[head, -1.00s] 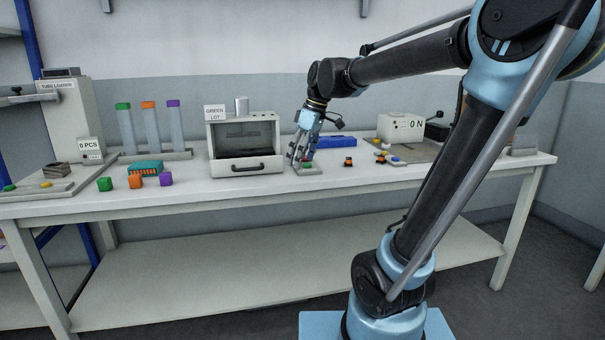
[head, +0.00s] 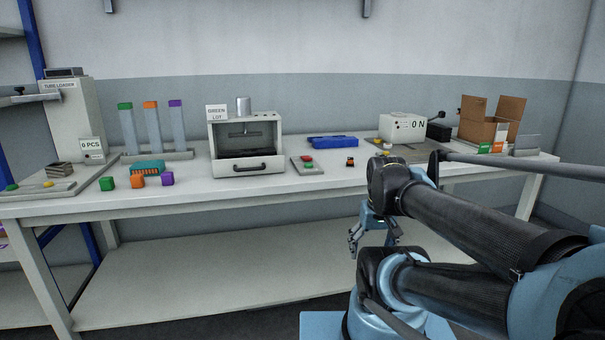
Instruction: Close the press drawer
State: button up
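The press (head: 275,135) is a pale box labelled "GREEN LOT" on the bench, left of centre, with a metal cylinder on top. Its drawer (head: 225,170) has a pale front with a dark bar handle (head: 248,167) and sits low at the press's front. A dark opening shows above the drawer front; I cannot tell surely how far the drawer stands out. My gripper (head: 374,237) hangs in front of and below the bench edge, right of the press and well apart from it. Its fingers are spread and nothing shows between them.
A pad with red and green buttons (head: 307,163) lies right of the press. Behind it is a blue tray (head: 333,142). Coloured cubes (head: 137,181) and a teal block (head: 148,167) lie left. An open carton (head: 475,130) stands far right. Bench space before the pad is clear.

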aim_at(275, 164)
jog(key=u, duration=0.85)
jog(key=k, duration=1.25)
jog(key=z, duration=0.4)
jog(key=i, duration=0.95)
jog(key=u, duration=0.05)
